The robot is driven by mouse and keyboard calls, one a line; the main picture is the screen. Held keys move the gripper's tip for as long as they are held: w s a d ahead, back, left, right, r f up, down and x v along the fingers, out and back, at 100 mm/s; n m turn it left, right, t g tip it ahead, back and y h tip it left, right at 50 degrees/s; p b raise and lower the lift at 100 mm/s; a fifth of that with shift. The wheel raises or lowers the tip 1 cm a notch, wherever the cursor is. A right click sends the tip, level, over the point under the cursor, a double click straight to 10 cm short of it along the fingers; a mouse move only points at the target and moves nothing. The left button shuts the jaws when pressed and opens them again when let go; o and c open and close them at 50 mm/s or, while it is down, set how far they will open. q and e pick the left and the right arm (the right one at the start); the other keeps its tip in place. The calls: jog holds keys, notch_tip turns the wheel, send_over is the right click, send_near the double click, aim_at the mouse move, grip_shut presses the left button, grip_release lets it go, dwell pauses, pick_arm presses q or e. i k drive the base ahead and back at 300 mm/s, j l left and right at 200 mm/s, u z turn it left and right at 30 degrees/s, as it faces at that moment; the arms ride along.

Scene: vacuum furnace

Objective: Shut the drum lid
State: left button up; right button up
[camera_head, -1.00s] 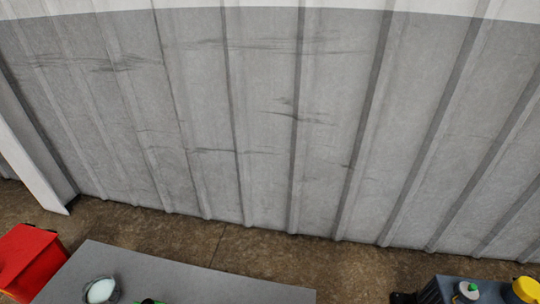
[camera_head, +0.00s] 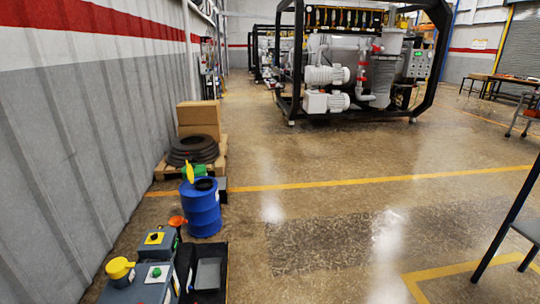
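A blue drum (camera_head: 203,212) stands upright on the floor, left of centre, near the corrugated wall. Its top looks dark and open. A yellow upright piece (camera_head: 189,172) rises at the left back edge of the drum top; it looks like the raised lid, but it is small in this view. Neither of my grippers is in view.
In front of the drum are grey boxes with a yellow-topped container (camera_head: 120,268) and a black open bin (camera_head: 208,272). Behind it, a pallet (camera_head: 162,172) carries black tyre-like rings (camera_head: 194,150) and cardboard boxes (camera_head: 199,117). A framed machine (camera_head: 350,75) stands farther back. Open floor lies right of the drum.

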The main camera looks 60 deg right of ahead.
aim_at(190, 171)
jog(key=z, duration=1.3)
jog(key=i+l+z, duration=0.15)
jog(key=i+l, duration=0.3)
jog(key=i+l+z, duration=0.15)
jog(key=i+l, duration=0.25)
jog(key=i+l+z, duration=0.1)
jog(key=i+l, duration=0.25)
jog(key=i, duration=0.3)
jog(key=i+l+z, duration=0.15)
jog(key=i+l, duration=0.15)
jog(key=i, duration=0.2)
jog(key=i+l+u, duration=0.1)
jog(key=i, duration=1.55)
jog(key=i+u, duration=0.8)
jog(key=i+l+u, duration=0.15)
jog(key=u, duration=0.25)
jog(key=i, duration=0.1)
